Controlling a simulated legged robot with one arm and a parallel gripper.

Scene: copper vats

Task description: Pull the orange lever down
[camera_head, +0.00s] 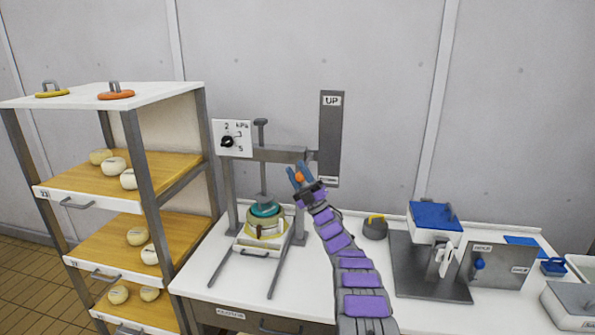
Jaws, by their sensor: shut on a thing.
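The orange lever (299,177) shows as a small orange end between the blue fingers of my gripper (298,172). My gripper is shut on it, at the right side of the grey press frame (265,153). The lever is low on the dark vertical plate (330,135), which is marked UP at its top; a label at its bottom is too small to read. My purple and grey arm reaches up from the lower right and hides part of the table. The rest of the lever is hidden by the fingers.
A white dial panel (232,138) is on the press's left. A teal and cream mould (264,218) sits under its plunger. A rack (130,104) with cheeses stands at left. A blue-topped device (434,216) and a grey box (497,266) stand on the table at right.

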